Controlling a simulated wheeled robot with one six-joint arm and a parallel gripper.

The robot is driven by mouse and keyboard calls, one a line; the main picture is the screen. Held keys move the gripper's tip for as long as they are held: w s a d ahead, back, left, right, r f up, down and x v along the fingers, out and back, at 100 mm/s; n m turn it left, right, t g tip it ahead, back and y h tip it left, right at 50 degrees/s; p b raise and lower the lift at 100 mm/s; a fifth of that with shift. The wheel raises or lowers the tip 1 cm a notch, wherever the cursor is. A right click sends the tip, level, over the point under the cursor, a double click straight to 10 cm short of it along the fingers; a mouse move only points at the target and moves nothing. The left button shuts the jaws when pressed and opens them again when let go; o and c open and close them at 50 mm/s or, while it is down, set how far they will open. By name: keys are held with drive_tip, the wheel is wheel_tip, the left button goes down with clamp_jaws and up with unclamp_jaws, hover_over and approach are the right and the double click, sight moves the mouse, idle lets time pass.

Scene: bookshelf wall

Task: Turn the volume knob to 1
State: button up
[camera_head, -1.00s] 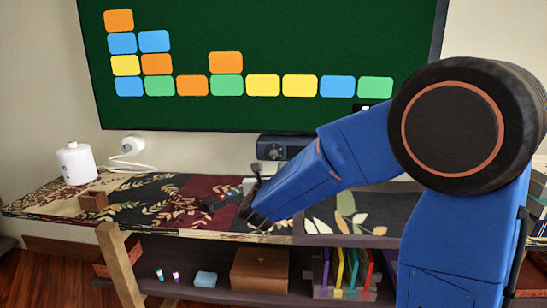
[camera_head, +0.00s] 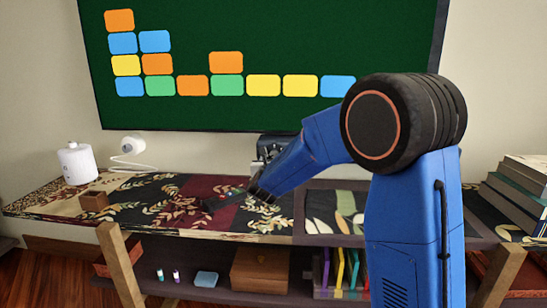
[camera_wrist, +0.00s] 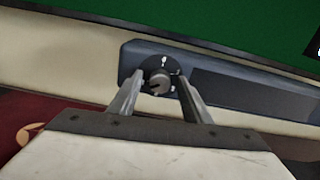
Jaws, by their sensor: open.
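The volume knob (camera_wrist: 160,84) is a small grey round knob on a dark round dial with white marks, on the front of a dark blue-grey box-like device (camera_wrist: 205,66). In the wrist view my gripper (camera_wrist: 160,80) is open, with one finger on each side of the knob. I cannot tell whether the fingers touch it. In the head view the device (camera_head: 277,146) stands below the screen at the back of the shelf top, and my arm hides most of it, including the knob. The dial's exact setting is too small to read.
A large green screen (camera_head: 280,110) with coloured tiles hangs behind. A dark object (camera_head: 222,200) lies left of my gripper. Books (camera_head: 515,190) are stacked at right.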

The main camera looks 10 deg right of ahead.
drive_tip(key=shift+c, duration=0.2)
drive_tip(key=c, duration=1)
